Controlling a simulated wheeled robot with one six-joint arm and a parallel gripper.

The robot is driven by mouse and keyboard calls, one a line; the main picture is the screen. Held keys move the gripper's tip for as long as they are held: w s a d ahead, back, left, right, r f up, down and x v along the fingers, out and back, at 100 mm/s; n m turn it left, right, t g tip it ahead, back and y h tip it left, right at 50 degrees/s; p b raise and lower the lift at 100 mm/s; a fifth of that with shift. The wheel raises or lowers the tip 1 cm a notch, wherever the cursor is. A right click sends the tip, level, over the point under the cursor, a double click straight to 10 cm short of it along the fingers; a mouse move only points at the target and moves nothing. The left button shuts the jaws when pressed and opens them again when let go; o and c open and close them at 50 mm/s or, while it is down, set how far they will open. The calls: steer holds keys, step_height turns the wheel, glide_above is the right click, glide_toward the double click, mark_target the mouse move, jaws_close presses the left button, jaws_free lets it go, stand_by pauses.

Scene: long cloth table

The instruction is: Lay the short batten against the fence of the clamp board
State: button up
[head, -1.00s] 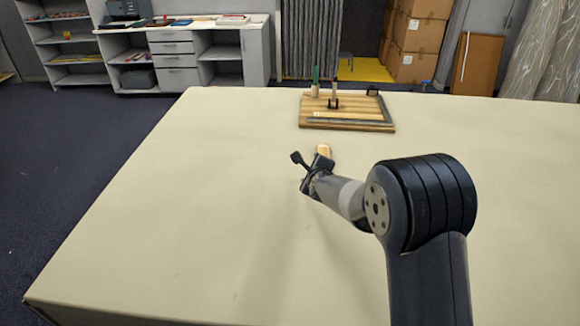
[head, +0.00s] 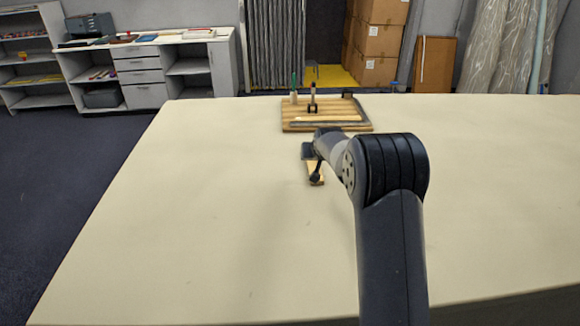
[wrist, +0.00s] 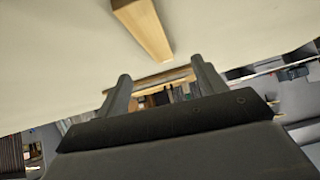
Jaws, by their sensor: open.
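The short batten (head: 315,168) is a pale wooden bar lying on the cloth table, in front of the clamp board. My gripper (head: 312,163) is open over it in the head view and hides part of it. In the wrist view the batten (wrist: 142,26) shows at the top, its end near the gap between the open fingers (wrist: 160,68); nothing is held there. The clamp board (head: 296,126) is a striped wooden board at the table's far side. A dark fence (head: 362,113) runs along its edges, and a pale strip (head: 328,118) lies on it.
A green-handled upright (head: 294,88) and a dark-based upright clamp (head: 312,98) stand at the board's back. The table (head: 200,220) is clear on both sides. Shelves (head: 120,70) and cardboard boxes (head: 382,40) stand beyond it.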

mark_target(314, 164)
steer(key=shift+w+d+f+n, duration=0.1)
steer(key=shift+w+d+n, duration=0.1)
steer(key=shift+n, duration=0.1)
steer(key=p+x, duration=0.1)
steer(key=x, duration=0.4)
steer(key=shift+f, duration=0.1)
steer(key=shift+p+x, duration=1.1)
steer(key=shift+x, duration=1.5)
steer(key=shift+s+d+f, duration=0.15)
steer(key=shift+d, duration=0.05)
steer(key=c, duration=1.2)
